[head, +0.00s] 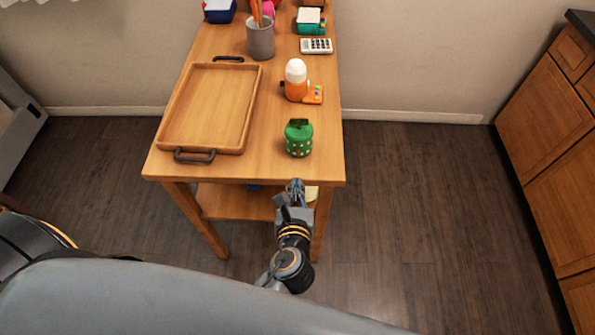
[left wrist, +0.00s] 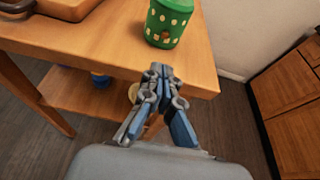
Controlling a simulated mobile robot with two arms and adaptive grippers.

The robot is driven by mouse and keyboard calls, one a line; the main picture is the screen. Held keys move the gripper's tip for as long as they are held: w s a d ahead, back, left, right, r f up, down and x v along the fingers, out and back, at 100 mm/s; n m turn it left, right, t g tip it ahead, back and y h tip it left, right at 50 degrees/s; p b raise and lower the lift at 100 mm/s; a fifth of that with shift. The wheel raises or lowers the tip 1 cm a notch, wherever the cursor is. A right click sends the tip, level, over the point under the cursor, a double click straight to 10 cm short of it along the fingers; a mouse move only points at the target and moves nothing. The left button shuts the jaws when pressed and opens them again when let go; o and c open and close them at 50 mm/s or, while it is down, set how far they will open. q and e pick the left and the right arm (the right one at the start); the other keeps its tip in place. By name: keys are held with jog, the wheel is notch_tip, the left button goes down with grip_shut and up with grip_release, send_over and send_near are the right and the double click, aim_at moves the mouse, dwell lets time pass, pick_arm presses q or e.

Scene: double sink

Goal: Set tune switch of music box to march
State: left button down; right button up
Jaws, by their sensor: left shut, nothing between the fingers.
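No part marked as a tune switch can be made out, and I cannot tell for sure which thing is the music box. A green dotted round object (head: 298,142) with a dark green top piece stands near the table's front right corner; it also shows in the left wrist view (left wrist: 167,22), with a small brown spot low on its side. Behind it stands an orange object (head: 296,90) with a white dome and small coloured buttons. My left gripper (head: 296,186) is shut and empty, just in front of the table's front edge, apart from the green object. My right gripper is out of view.
A wooden tray (head: 165,118) with dark handles fills the table's left half. A grey cup (head: 261,42), a calculator (head: 316,46) and a teal box (head: 311,28) stand at the back. The wooden table (head: 250,168) has bare room around the green object. Wooden cabinets (head: 548,98) stand far right.

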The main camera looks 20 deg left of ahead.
aim_at(298, 153)
pick_arm(q)
jog(key=p+x, duration=0.1)
jog(key=x, duration=0.8)
jog(key=shift+w+f, duration=0.1)
jog(key=shift+w, duration=0.05)
notch_tip(298, 153, up, 3)
jog(key=p, duration=0.3)
jog(key=shift+f, duration=0.35)
